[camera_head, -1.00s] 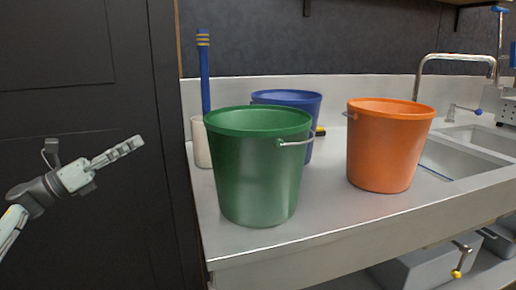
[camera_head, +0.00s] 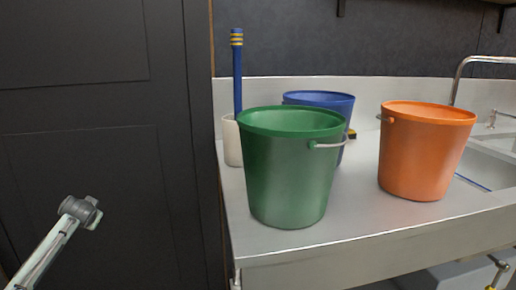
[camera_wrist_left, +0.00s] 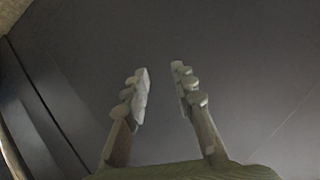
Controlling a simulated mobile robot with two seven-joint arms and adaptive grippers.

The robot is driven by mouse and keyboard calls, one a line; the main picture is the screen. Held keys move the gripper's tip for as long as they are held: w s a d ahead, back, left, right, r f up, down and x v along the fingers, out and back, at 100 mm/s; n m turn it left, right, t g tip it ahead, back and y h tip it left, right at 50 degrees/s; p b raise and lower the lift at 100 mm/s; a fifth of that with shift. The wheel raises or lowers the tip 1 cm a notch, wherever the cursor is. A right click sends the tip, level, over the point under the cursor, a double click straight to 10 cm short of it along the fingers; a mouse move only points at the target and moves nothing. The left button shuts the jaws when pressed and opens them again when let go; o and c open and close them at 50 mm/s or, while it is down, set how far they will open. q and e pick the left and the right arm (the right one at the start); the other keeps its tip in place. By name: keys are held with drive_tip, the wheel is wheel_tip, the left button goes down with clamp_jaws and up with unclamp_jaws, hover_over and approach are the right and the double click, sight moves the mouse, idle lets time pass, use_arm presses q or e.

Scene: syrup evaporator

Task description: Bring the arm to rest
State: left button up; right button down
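My left arm (camera_head: 62,235) comes in at the lower left of the head view, in front of the dark door. Its gripper is not clearly visible there. In the left wrist view my left gripper (camera_wrist_left: 160,90) shows two fingers apart with a gap between them and nothing in the gap. Only a plain dark surface lies beyond the fingers. My right gripper is in neither view.
A green bucket (camera_head: 288,175), a blue bucket (camera_head: 338,104) and an orange bucket (camera_head: 420,155) stand on the steel counter (camera_head: 350,220). A blue-handled tool (camera_head: 237,75) stands in a white cup (camera_head: 231,142). The sink (camera_head: 494,160) is at right. The dark door (camera_head: 95,130) fills the left.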

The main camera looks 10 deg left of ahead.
use_arm(q)
drive_tip(key=s+d+f+m+g+h, duration=0.1)
drive_tip(key=s+d+f, duration=0.45)
drive_tip(key=f, duration=0.25)
drive_tip(key=s+d+f+g+h, duration=0.1)
drive_tip(key=s+d+f, duration=0.45)
drive_tip(key=f, duration=0.25)
drive_tip(key=s+d+f+m+g+h, duration=0.1)
drive_tip(key=s+d+f+h, duration=0.1)
drive_tip(key=s+d+f, duration=0.45)
drive_tip(key=s+d+f+g+h, duration=0.1)
drive_tip(key=s+d+f, duration=0.5)
drive_tip(key=s, duration=0.3)
drive_tip(key=s+d+f+g+h, duration=0.1)
drive_tip(key=s+d+f, duration=0.4)
drive_tip(key=s+d, duration=0.2)
drive_tip(key=s, duration=0.2)
drive_tip(key=shift+s+f+n, duration=0.3)
drive_tip(key=shift+f+n, duration=0.1)
